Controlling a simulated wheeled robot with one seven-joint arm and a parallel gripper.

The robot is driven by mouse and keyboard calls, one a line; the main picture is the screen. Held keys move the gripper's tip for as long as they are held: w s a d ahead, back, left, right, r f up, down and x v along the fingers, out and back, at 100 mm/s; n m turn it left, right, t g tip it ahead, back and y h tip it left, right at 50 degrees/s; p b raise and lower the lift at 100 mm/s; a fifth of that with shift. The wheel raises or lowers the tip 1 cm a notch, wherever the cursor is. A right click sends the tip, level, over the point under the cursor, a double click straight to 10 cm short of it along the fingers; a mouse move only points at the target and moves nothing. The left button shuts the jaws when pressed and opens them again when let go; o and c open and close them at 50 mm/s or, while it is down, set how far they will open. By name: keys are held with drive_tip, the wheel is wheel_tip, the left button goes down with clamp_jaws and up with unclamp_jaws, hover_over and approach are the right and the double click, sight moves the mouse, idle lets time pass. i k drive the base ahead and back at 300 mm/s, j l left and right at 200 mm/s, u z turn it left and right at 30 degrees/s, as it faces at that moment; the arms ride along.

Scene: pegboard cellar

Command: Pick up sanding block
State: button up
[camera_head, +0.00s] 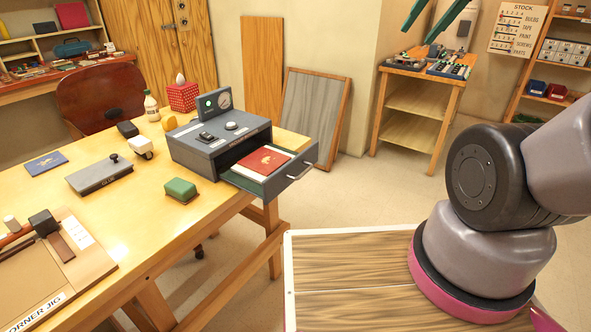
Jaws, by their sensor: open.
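A green block with a tan underside (180,190), which looks like the sanding block, lies on the wooden table near its right front edge, left of the open drawer. Nothing covers it. My gripper (416,36) shows only as two green fingers at the top of the head view, spread apart with nothing between them. It is up and to the right, well away from the block.
A grey cabinet (210,153) has its drawer open (254,189), with a red book (263,160) inside. A grey flat tool with a knob (99,176), a blue booklet (46,163), a white-and-black item (141,147) and a corner jig (70,290) lie on the table.

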sight(182, 191)
drive_tip(key=j+u, duration=0.1)
drive_tip(key=u, duration=1.15)
